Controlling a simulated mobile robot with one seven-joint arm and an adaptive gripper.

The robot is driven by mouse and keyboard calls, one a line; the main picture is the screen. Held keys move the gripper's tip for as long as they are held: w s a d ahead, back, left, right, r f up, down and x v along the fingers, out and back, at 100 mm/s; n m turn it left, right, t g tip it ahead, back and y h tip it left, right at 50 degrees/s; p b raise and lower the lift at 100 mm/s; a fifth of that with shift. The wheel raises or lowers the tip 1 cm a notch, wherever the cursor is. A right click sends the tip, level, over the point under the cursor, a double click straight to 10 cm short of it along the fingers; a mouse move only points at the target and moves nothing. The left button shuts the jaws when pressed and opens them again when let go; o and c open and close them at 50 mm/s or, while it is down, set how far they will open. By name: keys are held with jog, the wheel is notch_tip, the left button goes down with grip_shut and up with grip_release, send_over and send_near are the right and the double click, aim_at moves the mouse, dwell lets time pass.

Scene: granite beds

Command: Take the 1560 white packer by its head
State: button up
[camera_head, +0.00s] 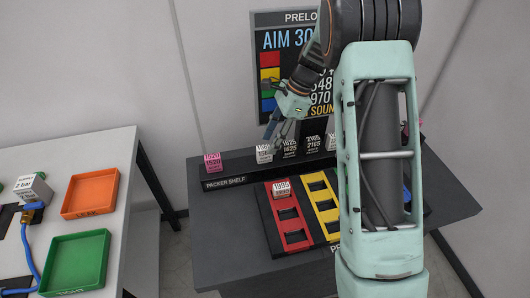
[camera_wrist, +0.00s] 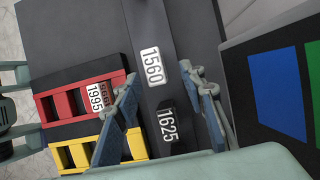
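The white packer marked 1560 (camera_head: 263,154) stands on the packer shelf, between a pink packer and a black one marked 1625 (camera_head: 289,148). In the wrist view the white packer (camera_wrist: 152,66) shows its numbered face near the line between my fingertips. My gripper (camera_head: 273,130) is above and close to it in the head view. In the wrist view my gripper (camera_wrist: 159,78) is open, with one finger on each side and a gap to the packer. The black 1625 packer (camera_wrist: 168,122) also lies between the fingers in that view. No contact shows.
The pink packer marked 1520 (camera_head: 214,163) is at the shelf's left end. A packer marked 1995 (camera_head: 282,188) sits in the red rack (camera_head: 291,222), beside a yellow rack (camera_head: 323,205). A sign board (camera_head: 285,45) stands behind the shelf. My arm hides the shelf's right part.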

aim_at(267, 146)
jog(key=shift+s+p+x, duration=0.15)
jog(key=shift+p+x, duration=0.1)
jog(key=shift+x, duration=1.1)
jog(key=shift+s+p+x, duration=0.1)
jog(key=shift+p+x, duration=0.15)
jog(key=shift+x, duration=1.05)
jog(key=shift+a+r, duration=0.1)
grip_shut()
